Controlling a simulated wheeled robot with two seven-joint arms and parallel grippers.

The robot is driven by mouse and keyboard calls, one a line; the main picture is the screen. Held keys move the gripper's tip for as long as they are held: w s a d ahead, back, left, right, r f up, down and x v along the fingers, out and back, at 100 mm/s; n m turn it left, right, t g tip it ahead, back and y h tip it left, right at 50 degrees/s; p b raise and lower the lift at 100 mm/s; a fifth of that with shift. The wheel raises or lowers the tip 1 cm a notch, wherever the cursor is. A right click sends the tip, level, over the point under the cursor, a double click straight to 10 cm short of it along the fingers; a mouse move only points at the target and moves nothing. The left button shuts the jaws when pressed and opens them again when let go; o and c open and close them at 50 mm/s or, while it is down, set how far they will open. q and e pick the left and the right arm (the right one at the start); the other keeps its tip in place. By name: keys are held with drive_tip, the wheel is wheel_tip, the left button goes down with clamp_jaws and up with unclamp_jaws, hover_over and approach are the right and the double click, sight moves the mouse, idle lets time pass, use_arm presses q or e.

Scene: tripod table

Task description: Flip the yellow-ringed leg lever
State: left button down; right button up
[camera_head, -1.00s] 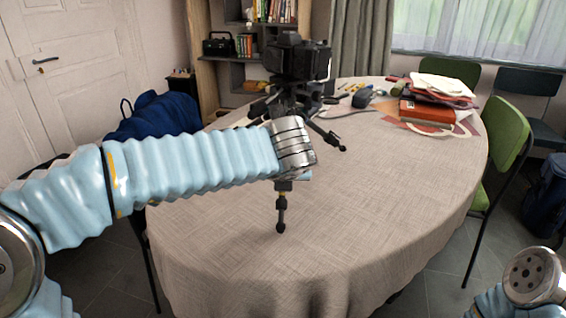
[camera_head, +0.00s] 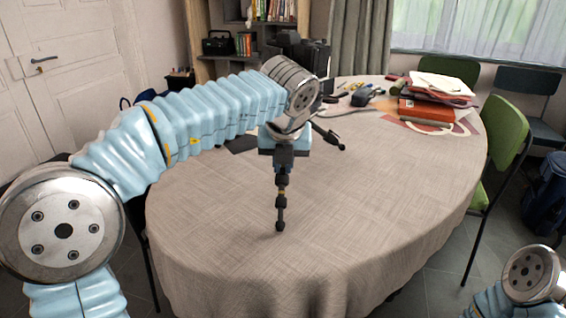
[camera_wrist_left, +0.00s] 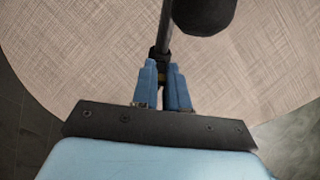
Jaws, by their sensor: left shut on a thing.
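The black tripod leg (camera_head: 281,205) nearest me stands on the table with its foot down. My left gripper (camera_head: 283,170) comes down on the leg's upper part and is shut on it. In the left wrist view the blue fingertips (camera_wrist_left: 161,72) close around a dark leg section (camera_wrist_left: 163,45). The tripod's camera (camera_head: 315,62) is partly hidden behind my left arm. My right gripper is not in view; only part of my right arm shows at the lower right.
The round table (camera_head: 380,200) with a beige cloth is clear at the front and right. A stack of books and papers (camera_head: 430,105) and small items lie at the back right. A green chair (camera_head: 503,135) stands at the right.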

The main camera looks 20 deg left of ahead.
use_arm(q)
drive_tip(key=c, duration=1.1)
unclamp_jaws()
drive_tip(key=shift+c, duration=0.2)
drive_tip(key=v, duration=1.3)
drive_tip(key=shift+r, duration=0.35)
drive_tip(key=shift+s, duration=0.1)
